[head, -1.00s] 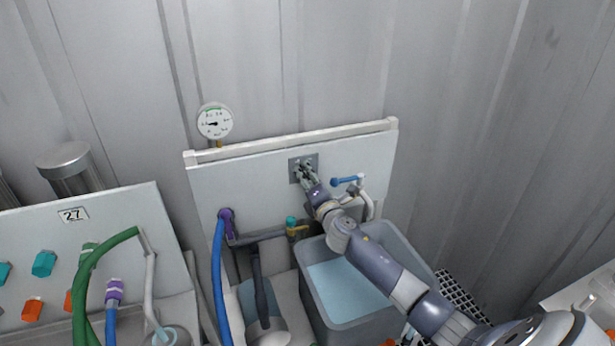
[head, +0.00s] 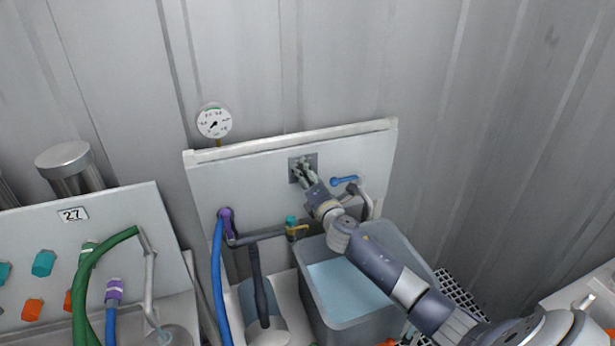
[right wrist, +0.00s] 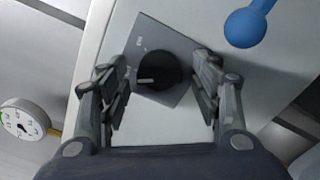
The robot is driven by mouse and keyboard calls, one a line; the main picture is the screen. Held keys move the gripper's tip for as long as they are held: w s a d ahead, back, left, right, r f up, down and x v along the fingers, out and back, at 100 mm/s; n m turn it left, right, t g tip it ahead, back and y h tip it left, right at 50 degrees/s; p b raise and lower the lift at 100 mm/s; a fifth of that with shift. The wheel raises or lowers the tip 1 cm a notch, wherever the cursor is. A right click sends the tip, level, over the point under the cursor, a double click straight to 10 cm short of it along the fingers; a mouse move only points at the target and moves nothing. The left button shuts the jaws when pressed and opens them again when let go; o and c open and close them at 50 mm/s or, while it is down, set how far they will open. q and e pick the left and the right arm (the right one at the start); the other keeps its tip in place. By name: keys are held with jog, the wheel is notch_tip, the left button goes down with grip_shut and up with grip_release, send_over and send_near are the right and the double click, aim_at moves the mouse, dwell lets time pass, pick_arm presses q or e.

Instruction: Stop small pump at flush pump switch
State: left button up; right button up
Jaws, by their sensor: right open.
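The flush pump switch is a black rotary knob (right wrist: 160,72) on a grey square plate (right wrist: 150,38), fixed to a white panel. It carries a pale pointer line on its left side; the small lettering on the plate is too blurred to read fully. In the head view the plate (head: 313,158) is partly covered by my right gripper (head: 302,172). In the right wrist view my right gripper (right wrist: 164,88) is open, with one finger on each side of the knob and visible gaps between. My left gripper is not in view.
A pressure gauge (head: 214,122) sits above the panel (head: 265,190). A blue-handled valve (head: 344,181) is just right of my right gripper. A grey tub (head: 350,322) with liquid stands below. A blue hose (head: 218,280) hangs at left.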

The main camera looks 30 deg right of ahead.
jog(key=v, duration=1.2)
dwell(0.4)
